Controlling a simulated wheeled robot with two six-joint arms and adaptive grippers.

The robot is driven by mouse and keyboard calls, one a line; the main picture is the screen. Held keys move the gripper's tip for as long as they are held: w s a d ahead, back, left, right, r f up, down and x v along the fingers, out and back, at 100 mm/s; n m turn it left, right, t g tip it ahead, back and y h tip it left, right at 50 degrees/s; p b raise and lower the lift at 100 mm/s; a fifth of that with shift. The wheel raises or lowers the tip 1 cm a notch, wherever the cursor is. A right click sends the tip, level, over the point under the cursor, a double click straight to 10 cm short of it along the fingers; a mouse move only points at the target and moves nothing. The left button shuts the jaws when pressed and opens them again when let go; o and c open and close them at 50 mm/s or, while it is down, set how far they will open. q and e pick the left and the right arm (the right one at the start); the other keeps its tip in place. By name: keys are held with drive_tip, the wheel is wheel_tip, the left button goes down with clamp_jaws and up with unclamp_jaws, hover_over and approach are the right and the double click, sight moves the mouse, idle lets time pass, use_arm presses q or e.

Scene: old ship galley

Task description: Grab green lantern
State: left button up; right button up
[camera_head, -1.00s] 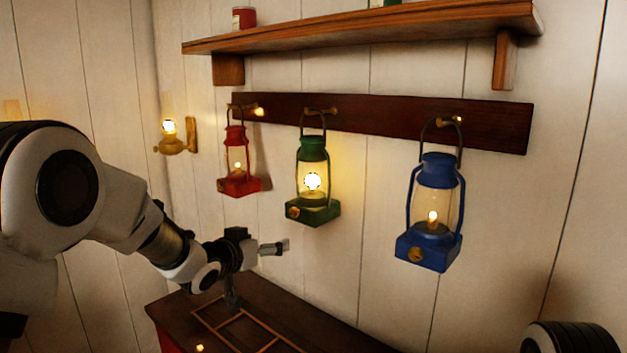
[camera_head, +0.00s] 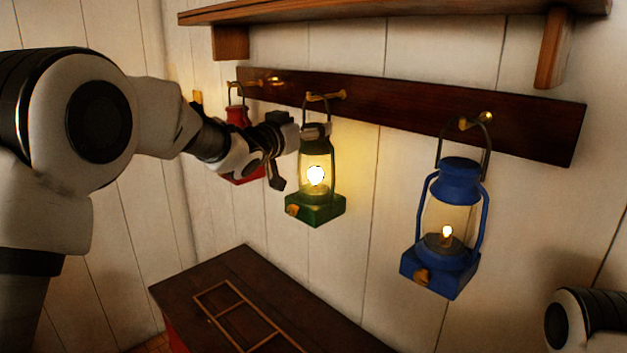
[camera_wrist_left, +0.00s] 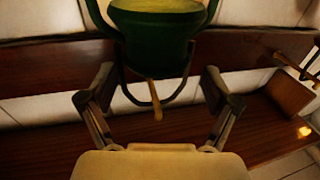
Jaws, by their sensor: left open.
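The green lantern (camera_head: 315,208) hangs by its wire handle from a brass peg (camera_head: 325,96) on the dark wall rail, its bulb lit. My left gripper (camera_head: 298,157) is open and empty at the lantern's upper left, with one finger partly over the lantern's top. In the left wrist view, the green lantern (camera_wrist_left: 155,32) and its handle appear between and beyond the open fingers of my left gripper (camera_wrist_left: 158,76). I cannot tell whether a finger touches it. My right gripper is not in view.
A red lantern (camera_head: 237,116) hangs to the left, partly hidden by my left arm. A blue lantern (camera_head: 447,265) hangs to the right. A shelf (camera_head: 400,10) runs above the rail (camera_head: 400,108). A dark chest top (camera_head: 245,270) with a wooden frame (camera_head: 235,318) is below.

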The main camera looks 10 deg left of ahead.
sight(321, 123)
use_arm(q)
drive_tip(key=x, duration=0.2)
drive_tip(key=p+x, duration=0.1)
drive_tip(key=x, duration=0.1)
drive_tip(key=f+x, duration=0.1)
drive_tip(key=x, duration=0.1)
drive_tip(key=shift+s+d+p, duration=0.15)
drive_tip(key=shift+d+p, duration=0.1)
drive_tip(key=shift+p, duration=0.05)
drive_tip(key=shift+w+f, duration=0.15)
drive_tip(key=shift+w, duration=0.1)
drive_tip(key=shift+s+a, duration=0.1)
drive_tip(key=shift+s, duration=0.05)
drive_tip(key=shift+s+a+r, duration=0.25)
drive_tip(key=shift+s+r, duration=0.1)
drive_tip(key=shift+s, duration=0.15)
drive_tip(key=c, duration=1.5)
drive_tip(key=shift+w+d+f, duration=0.1)
drive_tip(key=shift+w+d, duration=0.05)
drive_tip(key=shift+w, duration=0.15)
drive_tip(key=shift+c, duration=0.2)
